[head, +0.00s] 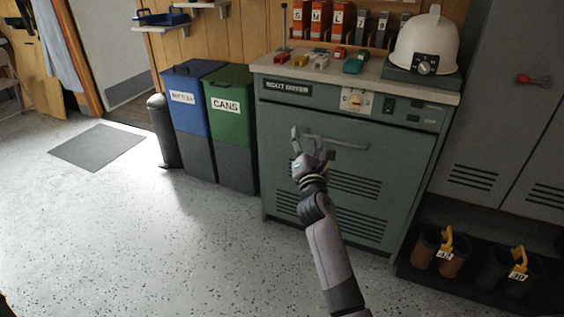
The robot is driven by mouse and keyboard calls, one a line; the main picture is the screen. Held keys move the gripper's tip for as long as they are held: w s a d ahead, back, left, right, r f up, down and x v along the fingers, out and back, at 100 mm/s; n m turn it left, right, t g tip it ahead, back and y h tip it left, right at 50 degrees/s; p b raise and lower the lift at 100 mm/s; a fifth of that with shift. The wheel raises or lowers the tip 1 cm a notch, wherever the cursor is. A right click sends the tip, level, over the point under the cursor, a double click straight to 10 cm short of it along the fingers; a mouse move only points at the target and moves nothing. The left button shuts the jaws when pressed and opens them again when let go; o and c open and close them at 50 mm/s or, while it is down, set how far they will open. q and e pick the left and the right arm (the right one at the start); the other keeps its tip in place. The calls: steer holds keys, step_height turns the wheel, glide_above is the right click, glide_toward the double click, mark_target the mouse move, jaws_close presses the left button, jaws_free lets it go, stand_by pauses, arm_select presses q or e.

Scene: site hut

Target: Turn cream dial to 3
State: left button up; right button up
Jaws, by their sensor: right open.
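The boot dryer (345,195) is a grey-green cabinet with a control panel along its top front. A small cream plate with a dial (356,100) sits near the middle of that panel. Its markings are too small to read, and I cannot tell where the dial points. My right gripper (312,145) is open and empty in front of the dryer door, below and left of the dial and clear of it. It overlaps the left end of the door handle (345,143) in the picture; I cannot tell whether they touch. My left gripper is out of view.
Blue (187,95) and green (230,100) bins stand left of the dryer, boots (438,250) at right. The left floor is mostly clear.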

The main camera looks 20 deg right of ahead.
steer(key=s+a+m+t+y+b, duration=0.1)
steer(key=s+a+t+y+b, duration=0.1)
steer(key=a+y, duration=0.4)
steer(key=s+a+t, duration=0.1)
steer(key=a, duration=0.2)
steer(key=shift+s+t+b, duration=0.3)
steer(key=shift+s, duration=0.05)
